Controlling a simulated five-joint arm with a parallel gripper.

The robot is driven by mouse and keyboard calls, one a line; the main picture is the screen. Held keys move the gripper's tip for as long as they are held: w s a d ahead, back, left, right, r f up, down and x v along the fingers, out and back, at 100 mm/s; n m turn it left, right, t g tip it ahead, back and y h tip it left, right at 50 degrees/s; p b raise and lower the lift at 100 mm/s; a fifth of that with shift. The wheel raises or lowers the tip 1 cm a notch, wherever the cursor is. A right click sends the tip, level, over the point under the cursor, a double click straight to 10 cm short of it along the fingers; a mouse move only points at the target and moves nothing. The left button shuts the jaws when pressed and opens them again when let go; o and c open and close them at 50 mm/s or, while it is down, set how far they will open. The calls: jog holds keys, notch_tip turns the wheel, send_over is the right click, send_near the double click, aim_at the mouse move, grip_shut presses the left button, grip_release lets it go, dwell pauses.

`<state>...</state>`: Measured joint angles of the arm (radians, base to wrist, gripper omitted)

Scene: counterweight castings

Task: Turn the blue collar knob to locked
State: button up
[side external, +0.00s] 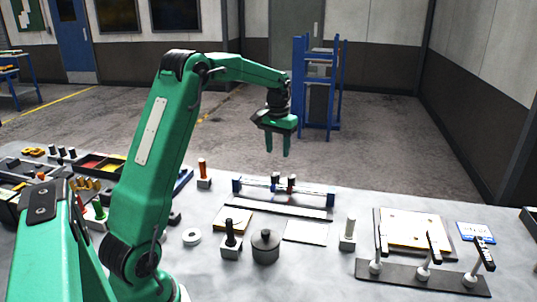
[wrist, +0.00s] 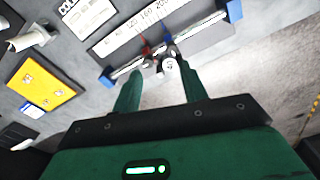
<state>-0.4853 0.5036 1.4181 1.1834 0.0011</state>
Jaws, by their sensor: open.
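A rail with blue end brackets lies on the bench in the side view, and a small blue collar knob (side external: 275,178) stands on it. Beside it is a red-marked collar (side external: 291,183). In the wrist view the blue part (wrist: 167,38) and the red part (wrist: 146,49) show near the rail's middle, close to a pale round knob top (wrist: 169,66). I cannot tell whether the blue knob is locked. My gripper (side external: 277,151) points down, open and empty, above the rail and apart from it. In the wrist view its fingers (wrist: 160,76) flank the pale knob top from above.
The rail's blue end brackets (side external: 331,197) stand up at both sides. A numbered scale strip (wrist: 140,31) lies along the rail. A black-handled post (side external: 230,242), a dark round casting (side external: 265,246) and a grey post (side external: 347,236) stand in front. Toggle clamps (side external: 423,271) sit at right.

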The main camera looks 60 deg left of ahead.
aim_at(274, 174)
jog(key=shift+w+a+f, duration=0.2)
jog(key=shift+a+f, duration=0.45)
jog(key=shift+a, duration=0.1)
jog(key=shift+w+a+f, duration=0.15)
jog(key=shift+a+f, duration=0.45)
jog(key=shift+a, duration=0.1)
jog(key=shift+f, duration=0.15)
jog(key=shift+f, duration=3.8)
grip_shut()
